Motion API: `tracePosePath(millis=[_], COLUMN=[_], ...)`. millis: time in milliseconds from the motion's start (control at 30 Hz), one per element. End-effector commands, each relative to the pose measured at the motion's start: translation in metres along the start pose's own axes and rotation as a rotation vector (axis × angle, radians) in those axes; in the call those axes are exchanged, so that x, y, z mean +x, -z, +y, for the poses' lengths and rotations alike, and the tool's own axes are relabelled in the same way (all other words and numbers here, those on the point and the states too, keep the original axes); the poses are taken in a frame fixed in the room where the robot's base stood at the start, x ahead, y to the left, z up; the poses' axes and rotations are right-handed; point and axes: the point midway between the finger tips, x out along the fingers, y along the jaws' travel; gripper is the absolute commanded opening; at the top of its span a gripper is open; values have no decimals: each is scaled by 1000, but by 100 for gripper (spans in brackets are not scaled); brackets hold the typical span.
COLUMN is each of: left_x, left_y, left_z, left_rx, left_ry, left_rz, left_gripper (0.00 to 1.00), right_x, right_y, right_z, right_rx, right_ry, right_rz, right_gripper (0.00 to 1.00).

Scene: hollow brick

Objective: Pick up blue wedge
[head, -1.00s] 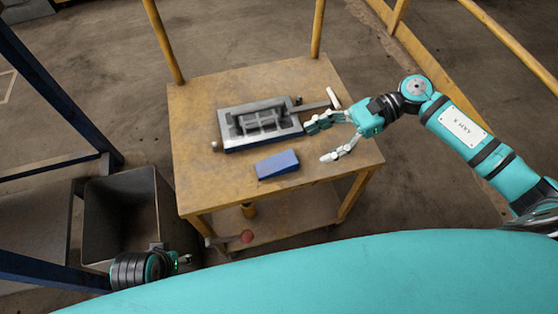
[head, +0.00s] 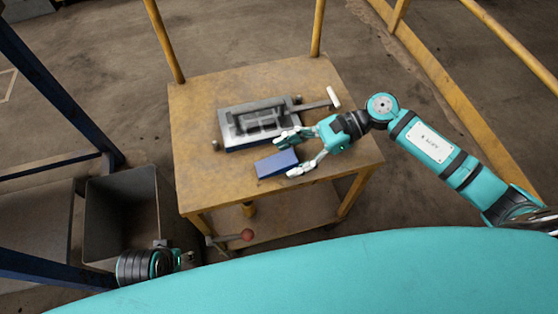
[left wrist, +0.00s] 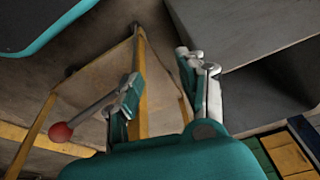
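The blue wedge (head: 277,164) lies on the wooden table (head: 195,180), in front of a grey metal mould. My right gripper (head: 287,155) is open, with its fingers spread at the right end of the wedge. One finger is on the far side, by the mould, and the other is at the wedge's near right corner. I cannot tell whether either finger touches it. My left gripper (left wrist: 160,85) is low at the left of the table, away from the wedge. Its fingers stand apart with nothing between them in the left wrist view.
The metal mould (head: 230,131) with a handle stands just behind the wedge. A lever with a red knob (head: 247,235) sticks out below the table's front edge. A dark bin (head: 95,215) stands left of the table. Yellow posts rise at the table's back.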

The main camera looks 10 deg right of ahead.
Motion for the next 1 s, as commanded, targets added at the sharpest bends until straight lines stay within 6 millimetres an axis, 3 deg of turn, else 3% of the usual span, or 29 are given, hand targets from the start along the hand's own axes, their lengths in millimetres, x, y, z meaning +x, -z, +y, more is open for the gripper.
tracePosePath(millis=[33, 400, 767, 1000], left_x=[0, -1, -1, 10], left_y=[0, -2, -5, -10], left_z=[0, 1, 1, 1], left_rx=[0, 0, 0, 0], left_ry=[0, -2, -2, -2], left_rz=[1, -3, -7, -18], left_gripper=[40, 40, 40, 40], right_x=[0, 0, -3, -14], right_y=[0, 0, -6, -32], right_z=[0, 0, 0, 0], right_rx=[0, 0, -1, -3], right_ry=[0, 0, 1, 0], right_rz=[0, 0, 0, 0], right_gripper=[51, 6, 6, 6])
